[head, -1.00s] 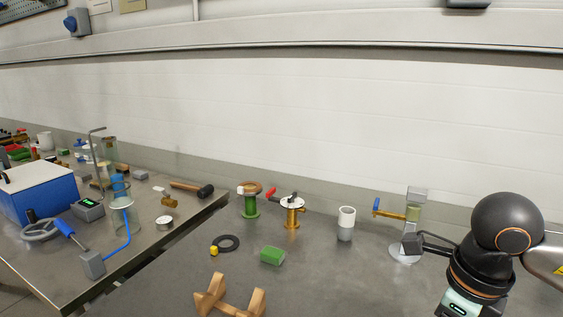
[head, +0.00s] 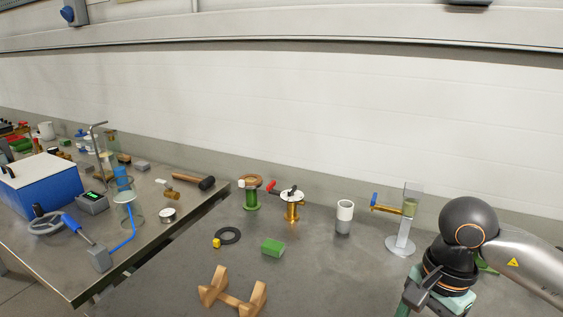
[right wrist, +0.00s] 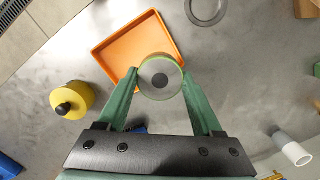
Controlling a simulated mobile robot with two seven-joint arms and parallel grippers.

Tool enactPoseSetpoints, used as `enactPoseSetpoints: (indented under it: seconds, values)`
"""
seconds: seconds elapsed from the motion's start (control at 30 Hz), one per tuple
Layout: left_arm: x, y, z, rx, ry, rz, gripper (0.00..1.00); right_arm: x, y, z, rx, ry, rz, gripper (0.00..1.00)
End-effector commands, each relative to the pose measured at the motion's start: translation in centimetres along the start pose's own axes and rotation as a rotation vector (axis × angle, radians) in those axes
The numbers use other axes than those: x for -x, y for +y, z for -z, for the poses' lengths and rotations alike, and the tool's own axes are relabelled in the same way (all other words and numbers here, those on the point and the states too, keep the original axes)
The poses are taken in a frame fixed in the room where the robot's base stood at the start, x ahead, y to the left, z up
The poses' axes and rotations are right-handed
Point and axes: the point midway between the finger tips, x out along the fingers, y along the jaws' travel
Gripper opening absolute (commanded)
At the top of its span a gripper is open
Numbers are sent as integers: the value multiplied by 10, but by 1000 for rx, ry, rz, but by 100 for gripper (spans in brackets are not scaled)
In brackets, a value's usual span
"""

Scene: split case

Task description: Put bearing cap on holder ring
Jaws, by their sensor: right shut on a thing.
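My right gripper (right wrist: 160,88) is shut on a round piece (right wrist: 153,86) with a grey face, dark centre and green rim, which I take to be the bearing cap. It is held between the green fingertips, above or in front of an orange tray (right wrist: 118,50). A flat grey ring (right wrist: 206,8) lies at the top edge of the right wrist view, apart from the piece; I cannot tell if it is the holder ring. In the head view a dark flat ring (head: 228,236) lies on the table. There the held piece cannot be made out. My left gripper is out of view.
A yellow cylinder with a black knob (right wrist: 75,99) stands left of my right gripper. The table's middle is mostly bare.

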Motion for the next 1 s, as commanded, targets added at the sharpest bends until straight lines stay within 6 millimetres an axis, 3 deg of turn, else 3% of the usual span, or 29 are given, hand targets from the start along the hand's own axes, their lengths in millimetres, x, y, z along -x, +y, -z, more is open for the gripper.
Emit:
enactPoseSetpoints:
  seconds: [0.6, 0.8, 1.0]
  values:
    - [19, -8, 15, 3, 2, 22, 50, -5, -2, -8, 842, 0, -103, 0]
    - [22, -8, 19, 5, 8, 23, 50, -7, -2, -9, 1011, 2, -122, 0]
    - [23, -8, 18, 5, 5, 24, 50, -9, -2, -10, 1067, 1, -129, 0]
